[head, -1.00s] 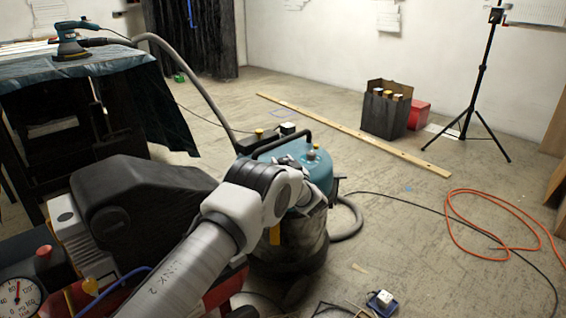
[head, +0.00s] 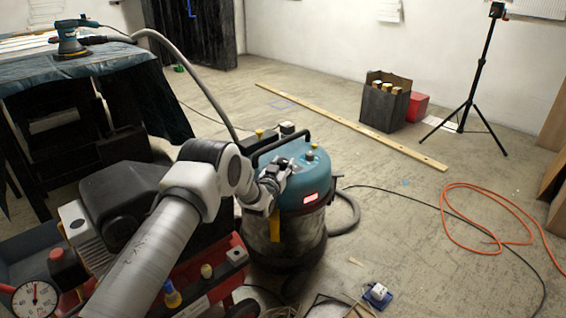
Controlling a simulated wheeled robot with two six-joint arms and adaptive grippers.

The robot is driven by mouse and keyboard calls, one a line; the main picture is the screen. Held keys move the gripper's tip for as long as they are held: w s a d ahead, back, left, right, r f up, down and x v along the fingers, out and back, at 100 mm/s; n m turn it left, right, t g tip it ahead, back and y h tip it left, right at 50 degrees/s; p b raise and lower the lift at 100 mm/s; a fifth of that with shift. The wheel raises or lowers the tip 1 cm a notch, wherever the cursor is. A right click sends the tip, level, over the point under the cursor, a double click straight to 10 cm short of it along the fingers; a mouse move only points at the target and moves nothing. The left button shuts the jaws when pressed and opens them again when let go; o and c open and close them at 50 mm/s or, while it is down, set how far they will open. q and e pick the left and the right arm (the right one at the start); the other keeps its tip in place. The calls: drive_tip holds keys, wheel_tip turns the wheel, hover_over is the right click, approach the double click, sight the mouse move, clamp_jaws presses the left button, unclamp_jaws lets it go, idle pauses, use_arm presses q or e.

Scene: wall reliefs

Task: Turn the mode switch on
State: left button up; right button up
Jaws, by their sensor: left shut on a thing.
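A shop vacuum (head: 300,232) with a teal lid (head: 316,166) and a dark drum stands mid-floor. My left gripper (head: 286,167) is at the left part of the lid, low against its top, and is shut on a small part there. That part looks like the mode switch, but the fingers hide it, so its position cannot be read. A small knob (head: 310,153) sits on top, right of the gripper. My right gripper is not in view.
A black handle (head: 283,142) arches behind the gripper. A hose (head: 202,85) runs from the vacuum to the sander (head: 72,40). A red compressor (head: 205,275) with a black motor cover stands close under my left arm. An orange hose (head: 447,222) lies right.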

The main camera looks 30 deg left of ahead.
use_arm(q)
drive_tip(key=shift+m+h, duration=0.4)
drive_tip(key=shift+h, duration=0.2)
drive_tip(key=o, duration=1.2)
drive_tip(key=shift+c, duration=0.2)
drive_tip(key=shift+s, duration=0.1)
drive_tip(key=s+d, duration=0.1)
drive_tip(key=s, duration=1)
drive_tip(key=shift+s, duration=0.4)
